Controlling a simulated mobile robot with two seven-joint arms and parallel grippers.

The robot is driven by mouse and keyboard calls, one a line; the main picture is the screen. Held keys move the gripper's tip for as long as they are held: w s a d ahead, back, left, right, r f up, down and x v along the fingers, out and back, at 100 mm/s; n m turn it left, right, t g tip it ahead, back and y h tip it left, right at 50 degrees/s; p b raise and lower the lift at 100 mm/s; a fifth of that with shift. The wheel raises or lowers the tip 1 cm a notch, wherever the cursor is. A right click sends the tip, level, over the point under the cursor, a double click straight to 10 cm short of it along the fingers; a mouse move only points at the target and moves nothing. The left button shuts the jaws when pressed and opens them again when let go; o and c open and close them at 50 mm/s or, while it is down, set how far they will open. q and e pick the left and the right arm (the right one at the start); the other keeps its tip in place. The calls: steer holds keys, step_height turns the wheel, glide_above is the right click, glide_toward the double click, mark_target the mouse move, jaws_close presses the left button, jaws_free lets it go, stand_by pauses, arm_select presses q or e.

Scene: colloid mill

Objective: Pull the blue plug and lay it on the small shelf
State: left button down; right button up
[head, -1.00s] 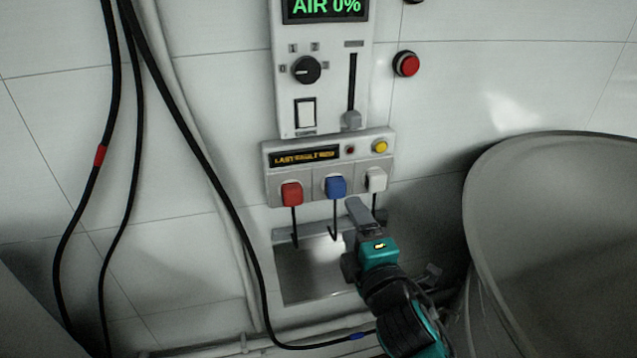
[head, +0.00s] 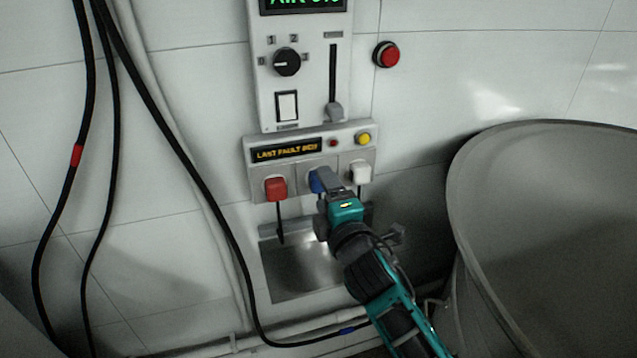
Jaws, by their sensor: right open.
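The blue plug (head: 314,182) sits in the middle socket of the grey socket box, between a red plug (head: 276,189) and a white plug (head: 361,173). My right gripper (head: 325,179) is open at the blue plug and covers much of it and its cord. I cannot tell whether its fingers are around the plug or only in front of it. The small shelf (head: 290,275) is a shiny metal tray on the wall below the sockets, empty where it shows; my right arm hides its right side. My left gripper is not in view.
A control panel (head: 305,85) with a knob, switch and slider is above the socket box. A red button (head: 386,55) is to its right. A large grey vessel (head: 540,220) stands at the right. Black cables (head: 170,140) hang at the left.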

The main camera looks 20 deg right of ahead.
steer(key=shift+w, duration=1.2)
stand_by(0.6)
steer(key=shift+r, duration=0.1)
jaws_close()
steer(key=shift+s, duration=0.1)
stand_by(0.4)
steer(key=shift+s+d+p, duration=0.1)
steer(key=shift+s+p, duration=0.7)
steer(key=shift+s, duration=2.15)
